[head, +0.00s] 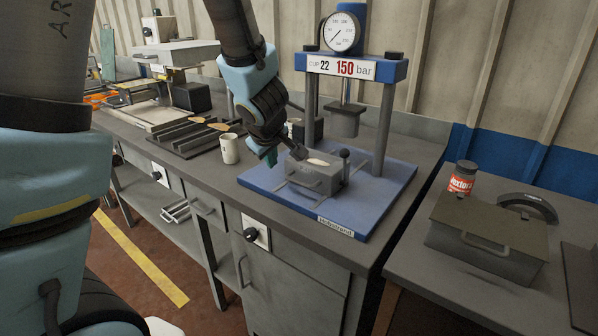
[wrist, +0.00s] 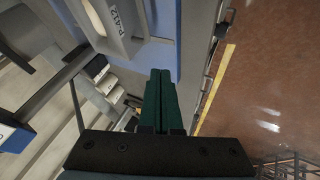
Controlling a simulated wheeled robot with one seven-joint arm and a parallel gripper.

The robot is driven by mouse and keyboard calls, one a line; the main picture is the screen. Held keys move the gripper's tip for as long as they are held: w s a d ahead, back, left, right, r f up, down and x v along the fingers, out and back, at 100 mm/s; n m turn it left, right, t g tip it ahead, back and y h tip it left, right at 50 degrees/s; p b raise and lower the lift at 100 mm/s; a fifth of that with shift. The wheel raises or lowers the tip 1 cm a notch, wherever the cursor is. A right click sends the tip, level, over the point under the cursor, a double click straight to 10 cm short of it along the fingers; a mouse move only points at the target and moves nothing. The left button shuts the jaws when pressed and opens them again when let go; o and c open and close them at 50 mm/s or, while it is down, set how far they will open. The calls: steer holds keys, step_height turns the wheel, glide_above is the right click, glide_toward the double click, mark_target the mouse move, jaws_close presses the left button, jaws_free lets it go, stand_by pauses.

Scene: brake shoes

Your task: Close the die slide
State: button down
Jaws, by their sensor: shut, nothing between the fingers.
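The die slide is a grey block with a front handle (head: 305,182), sitting on rails on the blue base of the press (head: 375,208). It is forward of the space under the press ram (head: 345,120), pulled out toward the bench front. A pale piece lies in its top. In the wrist view a grey block marked P-412 (wrist: 118,42) shows at the top. My gripper (head: 270,157) is just left of the die slide, above the base's left edge, pointing down. Its green fingers (wrist: 162,98) are together and empty. I cannot tell whether they touch the block.
A white mug (head: 229,149) stands left of the base, close to my gripper. Farther left are a dark slotted rack (head: 190,137) and other equipment. On the right bench are a grey lidded box (head: 485,238), a red-labelled can (head: 462,178) and a curved brake shoe (head: 527,206).

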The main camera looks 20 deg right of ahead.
steer(key=b+x, duration=0.5)
steer(key=x, duration=0.5)
steer(key=shift+f, duration=0.3)
steer(key=shift+w+d+r+p, duration=0.3)
steer(key=shift+d+p, duration=0.15)
steer(key=shift+d, duration=0.15)
steer(key=shift+w+d+r+p, duration=0.2)
steer(key=shift+w+d+p, duration=0.1)
steer(key=shift+d+p, duration=0.2)
steer(key=shift+w+d+f, duration=0.15)
steer(key=shift+w+d, duration=0.25)
steer(key=shift+d, duration=0.25)
steer(key=shift+d+p, duration=0.1)
steer(key=shift+p, duration=0.25)
